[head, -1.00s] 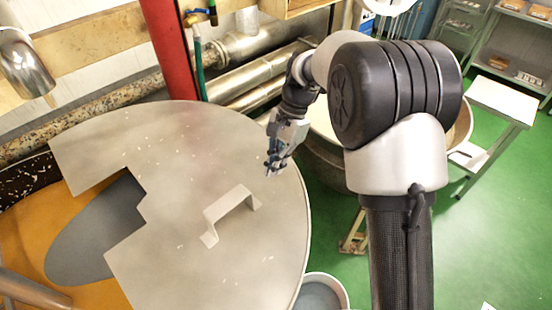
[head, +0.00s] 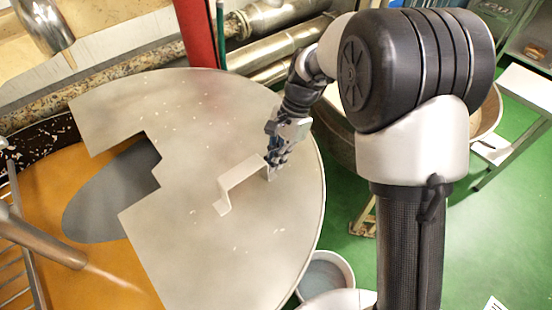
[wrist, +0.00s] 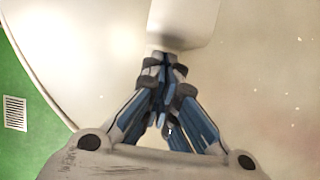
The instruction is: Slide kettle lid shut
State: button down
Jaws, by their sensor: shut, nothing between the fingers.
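The kettle lid (head: 190,115) is a pale metal plate with a notched left edge, lying over the right part of the kettle. Its raised bracket handle (head: 238,181) stands near the middle of the plate and also shows at the top of the wrist view (wrist: 183,22). The kettle's left part is uncovered, showing an orange mass (head: 65,185) and a grey oval area. My gripper (head: 273,165) is shut and empty at the handle's far right end. In the wrist view the closed fingertips (wrist: 165,60) are right at the handle's edge; whether they touch it I cannot tell.
A red post (head: 200,35) and metal pipes (head: 280,20) stand behind the kettle. A metal pipe (head: 45,240) reaches over the open left part. A small round bucket (head: 325,275) stands below right. A white-topped table (head: 522,95) is at far right.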

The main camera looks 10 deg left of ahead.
jog(key=p, duration=0.5)
send_near(198, 223)
jog(key=s+a+f, duration=0.4)
jog(key=s+f, duration=0.1)
jog(key=shift+a+f, duration=0.15)
jog(key=shift+a, duration=0.05)
jog(key=shift+w, duration=0.1)
jog(key=shift+b, duration=0.3)
jog(key=shift+w+d, duration=0.3)
jog(key=shift+w, duration=0.1)
jog(key=shift+w+d+p, duration=0.35)
jog(key=shift+w+d, duration=0.85)
jog(key=shift+w, duration=0.05)
jog(key=p+v, duration=0.1)
jog(key=v, duration=0.9)
jog(key=shift+p, duration=0.4)
jog(key=shift+a, duration=0.1)
jog(key=shift+s, duration=0.1)
